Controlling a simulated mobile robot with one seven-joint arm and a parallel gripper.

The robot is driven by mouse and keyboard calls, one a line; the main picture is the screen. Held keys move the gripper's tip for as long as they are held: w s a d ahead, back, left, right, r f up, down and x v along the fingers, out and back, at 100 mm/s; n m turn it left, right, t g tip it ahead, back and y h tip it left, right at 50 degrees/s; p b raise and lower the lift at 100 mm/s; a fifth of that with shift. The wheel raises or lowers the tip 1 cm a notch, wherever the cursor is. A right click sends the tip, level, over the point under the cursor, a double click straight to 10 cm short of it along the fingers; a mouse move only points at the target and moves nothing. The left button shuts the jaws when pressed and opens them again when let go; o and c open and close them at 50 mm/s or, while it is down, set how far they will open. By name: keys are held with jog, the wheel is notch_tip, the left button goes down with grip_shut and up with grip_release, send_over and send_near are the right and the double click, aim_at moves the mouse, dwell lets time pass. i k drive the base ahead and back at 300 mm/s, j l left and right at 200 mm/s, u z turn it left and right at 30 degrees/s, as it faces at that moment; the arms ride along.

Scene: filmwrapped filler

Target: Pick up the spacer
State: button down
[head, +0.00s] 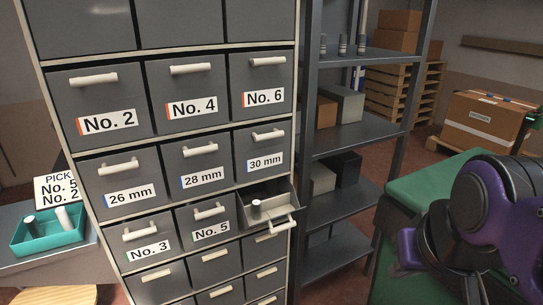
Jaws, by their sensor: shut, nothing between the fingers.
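A small dark cylinder with a pale top (256,207) stands upright in the pulled-out drawer (284,227) at the lower right of the grey cabinet. It could be the spacer, but I cannot read this drawer's label. A dark cylinder (29,226) and a white one (63,218) are in the teal tray (44,245) at the left; I cannot tell if either is a spacer. My purple and black arm shows at the right, well apart from the drawer. I cannot make out my gripper's fingers.
The cabinet's other drawers are closed, including No. 5 (211,230) and 30 mm (265,163). A sign (60,188) reads "PICK No. 5 No. 2". Grey shelves (350,137) stand right of the cabinet. A green-topped surface (405,195) lies beside my arm.

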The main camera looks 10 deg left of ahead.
aim_at(32, 223)
jog(key=u, duration=2.15)
jog(key=i+j+z, duration=0.1)
jog(key=i, duration=0.15)
